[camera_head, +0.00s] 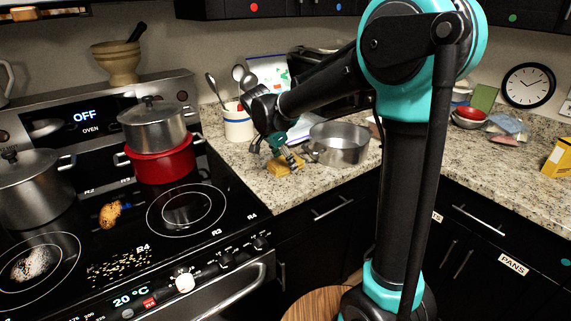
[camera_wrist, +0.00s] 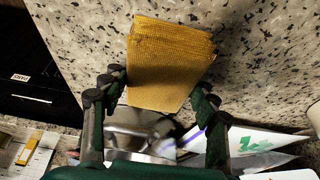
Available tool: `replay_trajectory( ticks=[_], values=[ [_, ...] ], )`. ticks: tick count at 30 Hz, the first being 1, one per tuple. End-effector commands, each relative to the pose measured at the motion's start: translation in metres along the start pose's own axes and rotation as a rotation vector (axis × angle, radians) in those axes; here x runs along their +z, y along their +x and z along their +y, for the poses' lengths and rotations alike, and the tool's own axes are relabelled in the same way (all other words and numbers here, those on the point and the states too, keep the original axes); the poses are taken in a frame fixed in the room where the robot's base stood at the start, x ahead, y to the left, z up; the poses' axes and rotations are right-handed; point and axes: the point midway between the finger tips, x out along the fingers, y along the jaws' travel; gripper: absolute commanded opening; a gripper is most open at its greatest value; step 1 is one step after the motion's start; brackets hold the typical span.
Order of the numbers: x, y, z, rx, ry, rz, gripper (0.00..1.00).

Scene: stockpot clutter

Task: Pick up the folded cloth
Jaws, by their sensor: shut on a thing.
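The folded cloth (camera_wrist: 168,62) is a yellow, ribbed, stacked rectangle in the upper middle of the wrist view. In the head view the cloth (camera_head: 284,166) shows small on the granite counter, left of the steel pot. My gripper (camera_wrist: 162,88) has one finger on each side of the cloth's lower part and is shut on it. In the head view my gripper (camera_head: 281,158) reaches down to the cloth and covers part of it. I cannot tell whether the cloth is clear of the counter.
An open steel pot (camera_head: 340,143) stands close right of the gripper. A white utensil crock (camera_head: 238,122) stands behind left. The black stove (camera_head: 150,235) lies left, with a red pot (camera_head: 162,160) on it. Bare granite counter (camera_wrist: 262,45) surrounds the cloth.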

Motion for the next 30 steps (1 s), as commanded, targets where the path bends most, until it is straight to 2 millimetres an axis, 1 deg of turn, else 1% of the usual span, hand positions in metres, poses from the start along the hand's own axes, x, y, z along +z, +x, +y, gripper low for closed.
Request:
replay_trajectory(
  ticks=[5,8,11,14,24,30],
  values=[
    [-0.003,-0.006,0.000,0.000,0.000,0.000,0.31],
    [-0.006,-0.015,0.000,0.000,0.000,0.000,0.31],
    [-0.012,-0.030,0.000,0.000,0.000,0.000,0.31],
    [-0.021,-0.050,0.000,0.000,0.000,0.000,0.31],
    [-0.053,-0.128,0.000,0.000,0.000,0.000,0.31],
    [-0.067,-0.163,0.000,0.000,0.000,0.000,0.31]
  ],
)
